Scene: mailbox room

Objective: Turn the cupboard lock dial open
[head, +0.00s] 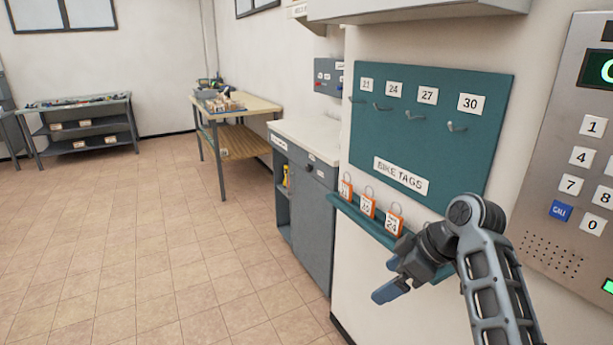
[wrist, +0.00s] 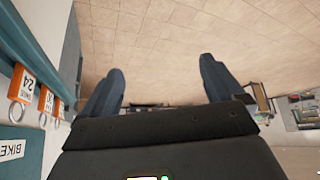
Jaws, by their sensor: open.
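A grey cupboard (head: 305,225) with a pale top stands against the right wall in the head view. A small dark round dial (head: 308,167) sits near the top of its front; its markings are too small to read. My gripper (head: 387,279) is open and empty, at the lower right of the head view, nearer than the cupboard and well apart from the dial. In the wrist view the two fingers of my gripper (wrist: 160,75) are spread with only tiled floor beyond them. I cannot make out the dial in the wrist view.
A teal board (head: 430,125) with hooks hangs above a ledge holding orange tags (head: 368,206), close beside my gripper. A keypad panel (head: 575,165) is at right. A wooden workbench (head: 240,105) stands farther back. The tiled floor (head: 170,240) at left is clear.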

